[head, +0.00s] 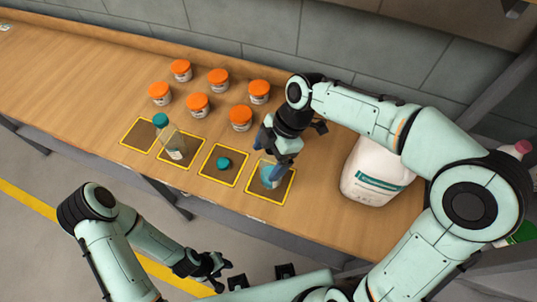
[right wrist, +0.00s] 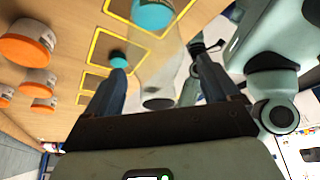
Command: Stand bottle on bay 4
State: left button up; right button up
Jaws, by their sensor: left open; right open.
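Bay 4 (head: 279,201) is the rightmost yellow-edged square on the bench. A see-through bottle with a teal part (head: 269,174) is there, largely hidden by my right gripper (head: 276,155). In the right wrist view, the clear bottle (right wrist: 162,72) lies between the two open fingers (right wrist: 165,80), its teal part at the far end over a yellow-edged square. Finger contact cannot be told. Another clear bottle (head: 175,146) with a teal cap stands in the second bay from the left. My left gripper (head: 208,268) is open and empty, off the bench's front edge.
A low teal round piece (head: 224,163) lies in the third bay. The leftmost bay (head: 137,137) looks empty. Several orange-lidded jars (head: 197,104) stand behind the bays. A large white jug (head: 372,172) stands to the right, near my right arm.

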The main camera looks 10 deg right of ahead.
pick_arm(q)
jog(key=shift+w+r+p, duration=0.65)
jog(key=shift+w+r, duration=0.15)
jog(key=shift+r, duration=0.25)
pick_arm(e)
jog(key=v, duration=1.2)
jog(key=shift+a+r, duration=0.1)
